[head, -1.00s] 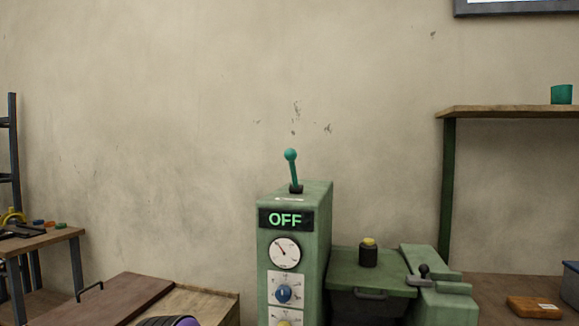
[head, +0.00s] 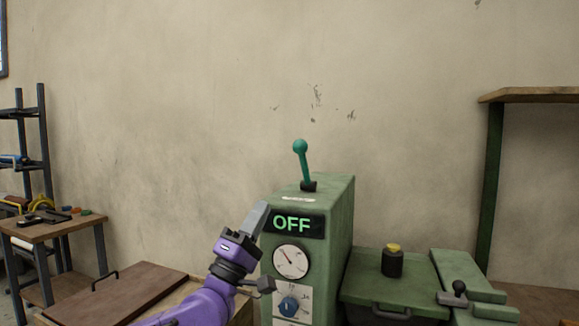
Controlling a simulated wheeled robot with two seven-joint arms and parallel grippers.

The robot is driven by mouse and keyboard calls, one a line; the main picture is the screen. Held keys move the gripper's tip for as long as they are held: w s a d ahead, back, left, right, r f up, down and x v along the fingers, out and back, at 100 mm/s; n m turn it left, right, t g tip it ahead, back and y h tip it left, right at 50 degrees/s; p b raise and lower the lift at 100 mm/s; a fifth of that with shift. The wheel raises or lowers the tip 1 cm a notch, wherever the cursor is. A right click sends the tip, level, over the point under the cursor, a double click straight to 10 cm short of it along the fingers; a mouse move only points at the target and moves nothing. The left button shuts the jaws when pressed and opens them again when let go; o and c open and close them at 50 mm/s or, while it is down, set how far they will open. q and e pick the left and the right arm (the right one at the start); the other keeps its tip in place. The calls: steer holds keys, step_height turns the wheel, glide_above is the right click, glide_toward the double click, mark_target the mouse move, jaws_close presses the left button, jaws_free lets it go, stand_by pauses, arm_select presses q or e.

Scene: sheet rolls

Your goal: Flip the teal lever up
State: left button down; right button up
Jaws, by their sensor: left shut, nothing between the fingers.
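The teal lever (head: 303,163) stands on top of the green machine cabinet (head: 342,230). It has a round knob and leans slightly left, rising from a dark base. The display (head: 292,223) below it reads OFF in green letters. My left gripper (head: 262,207) is raised in front of the cabinet's left edge, beside the display, below and to the left of the lever. It is shut and empty, apart from the lever. Whether it touches the cabinet I cannot tell. My right gripper is not in view.
A gauge (head: 291,261) and a blue knob (head: 289,306) sit on the cabinet front. A wooden crate with a brown lid (head: 115,296) lies at lower left. The wall behind is clear.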

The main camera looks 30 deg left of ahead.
arm_select(q)
steer(key=p, duration=0.6)
glide_toward(297, 152)
steer(key=x, duration=0.6)
steer(key=shift+w+r, duration=0.2)
steer(key=shift+r, duration=0.15)
